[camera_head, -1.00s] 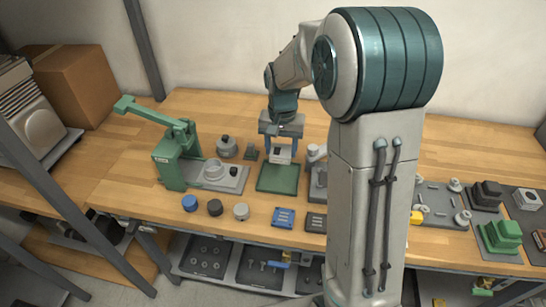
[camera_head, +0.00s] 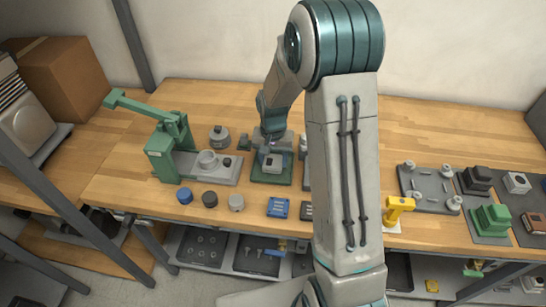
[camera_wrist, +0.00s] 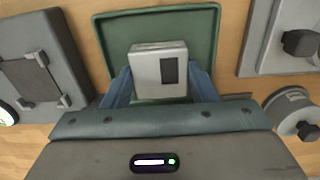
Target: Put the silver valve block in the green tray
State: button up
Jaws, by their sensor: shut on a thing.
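The silver valve block (camera_wrist: 150,72) is a pale box with a dark rectangular window. My gripper (camera_wrist: 158,85) is shut on it, with a blue finger at each side. In the head view the block (camera_head: 273,162) is low over the green tray (camera_head: 257,177). In the wrist view the tray (camera_wrist: 213,25) is a shallow green box behind and around the block. I cannot tell whether the block touches the tray floor. My gripper (camera_head: 272,158) is partly hidden by its own wrist in the head view.
A green press (camera_head: 165,150) stands left of the tray. Blue, black and grey knobs (camera_head: 210,199) and a blue block (camera_head: 278,207) lie in front. A yellow tool (camera_head: 398,208) and a green block (camera_head: 491,219) are at the right. My arm hides part of the bench.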

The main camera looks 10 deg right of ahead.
aim_at(273, 161)
jog(key=shift+f, duration=0.1)
jog(key=o, duration=0.7)
jog(key=shift+f, duration=0.1)
jog(key=o, duration=0.4)
jog(key=shift+r, duration=0.2)
notch_tip(273, 161, up, 11)
jog(key=s+r+n+t, duration=0.1)
jog(key=s+r+n, duration=0.1)
jog(key=s, duration=0.9)
jog(key=s+r+n+t, duration=0.2)
jog(key=s+r, duration=0.3)
jog(key=s, duration=0.6)
jog(key=shift+s+n+b, duration=0.15)
jog(key=shift+n+b, duration=0.25)
jog(key=shift+b, duration=0.05)
